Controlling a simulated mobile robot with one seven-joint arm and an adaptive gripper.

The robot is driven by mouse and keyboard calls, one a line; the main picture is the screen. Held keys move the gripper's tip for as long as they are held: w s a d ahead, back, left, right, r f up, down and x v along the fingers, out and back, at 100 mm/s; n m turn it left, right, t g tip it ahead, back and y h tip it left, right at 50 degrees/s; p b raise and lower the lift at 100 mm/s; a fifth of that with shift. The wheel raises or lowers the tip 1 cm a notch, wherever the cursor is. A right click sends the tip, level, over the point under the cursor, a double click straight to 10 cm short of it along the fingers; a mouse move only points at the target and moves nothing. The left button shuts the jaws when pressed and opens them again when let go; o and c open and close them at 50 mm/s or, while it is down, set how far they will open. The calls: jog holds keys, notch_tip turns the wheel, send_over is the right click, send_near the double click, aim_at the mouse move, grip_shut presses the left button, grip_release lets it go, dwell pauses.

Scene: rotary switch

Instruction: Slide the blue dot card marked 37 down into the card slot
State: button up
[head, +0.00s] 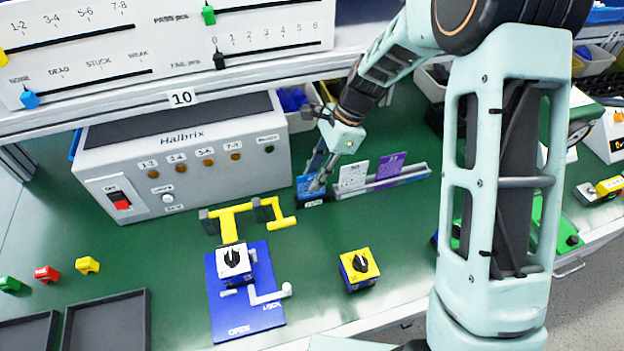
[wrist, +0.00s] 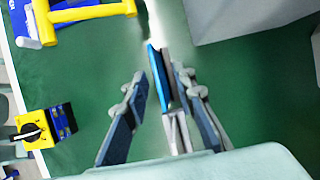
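A blue card (head: 306,184) stands upright at a small black holder (head: 314,203) in front of the grey control box; its number is too small to read. My gripper (head: 319,181) is at this card and partly covers it. In the wrist view the card (wrist: 162,78) shows nearly edge-on between the two fingers of my gripper (wrist: 160,76). The fingers are apart, with a green gap between the left finger and the card. The card is close to the right finger; I cannot tell whether they touch. How deep the card sits in the slot is hidden.
A grey rack (head: 400,180) beside it holds a white card (head: 353,176) and a purple card (head: 390,168). The control box (head: 185,150) stands behind left. A yellow clamp (head: 232,217), blue plate (head: 243,305) and yellow rotary switch (head: 359,269) are nearer. Green bench is clear between.

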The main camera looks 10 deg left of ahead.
jog(key=v, duration=0.9)
jog(key=shift+d+r, duration=0.15)
jog(key=shift+r, duration=0.25)
